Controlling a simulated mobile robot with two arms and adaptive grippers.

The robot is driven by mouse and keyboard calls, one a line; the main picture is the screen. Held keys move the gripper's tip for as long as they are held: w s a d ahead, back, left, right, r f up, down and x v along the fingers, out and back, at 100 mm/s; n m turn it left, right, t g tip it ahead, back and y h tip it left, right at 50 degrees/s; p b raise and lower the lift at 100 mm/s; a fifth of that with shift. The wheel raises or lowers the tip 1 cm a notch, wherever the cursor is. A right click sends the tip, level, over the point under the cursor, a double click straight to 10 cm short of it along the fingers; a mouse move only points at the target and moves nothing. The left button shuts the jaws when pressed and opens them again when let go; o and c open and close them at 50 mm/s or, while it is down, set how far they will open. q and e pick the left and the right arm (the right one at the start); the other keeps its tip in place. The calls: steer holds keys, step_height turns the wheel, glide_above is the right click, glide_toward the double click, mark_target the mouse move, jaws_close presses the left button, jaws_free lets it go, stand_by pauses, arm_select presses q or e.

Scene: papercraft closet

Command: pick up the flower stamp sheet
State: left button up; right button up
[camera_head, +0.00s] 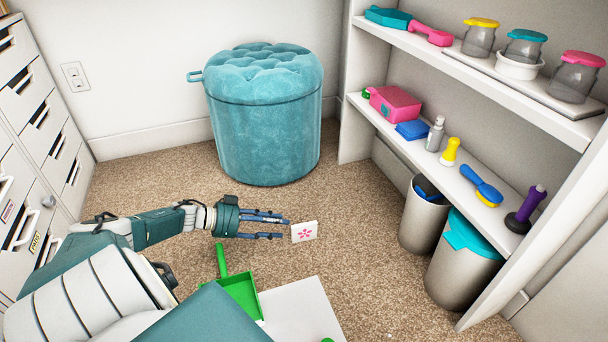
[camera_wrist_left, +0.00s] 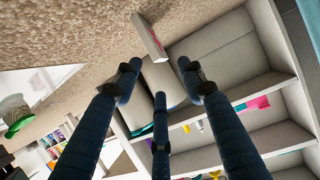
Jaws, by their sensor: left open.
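The flower stamp sheet (camera_head: 304,231) is a small white square with a pink flower, seen just beyond my left fingertips in the head view. It looks upright at the carpet, but I cannot tell how it is supported. In the left wrist view the sheet (camera_wrist_left: 150,38) shows nearly edge-on, a little beyond the fingertips. My left gripper (camera_head: 284,227) is open and empty, low over the carpet with its fingers pointing right towards the sheet. In the wrist view the left gripper (camera_wrist_left: 158,76) has its fingers spread, with nothing between them. My right gripper is not in view.
A green dustpan (camera_head: 242,292) and a white sheet (camera_head: 300,312) lie in front. A teal tufted stool (camera_head: 265,125) stands behind. White drawers (camera_head: 25,100) line the left. Shelves (camera_head: 480,85) with jars and brushes, and two bins (camera_head: 460,270), stand right. Carpet around the stamp sheet is clear.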

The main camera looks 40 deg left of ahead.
mark_target(297, 227)
arm_select(q)
steer(key=b+x, duration=0.2)
steer(key=x, duration=0.2)
steer(key=shift+w+d+f, duration=0.15)
steer(key=shift+w+f, duration=0.05)
steer(key=shift+w, duration=0.1)
steer(key=b+x, duration=0.4)
steer(key=shift+w+d+f, duration=0.1)
steer(key=shift+d+f, duration=0.2)
steer(key=shift+w+d+b, duration=0.15)
steer(key=shift+w+b, duration=0.15)
steer(key=shift+r, duration=0.1)
jaws_close()
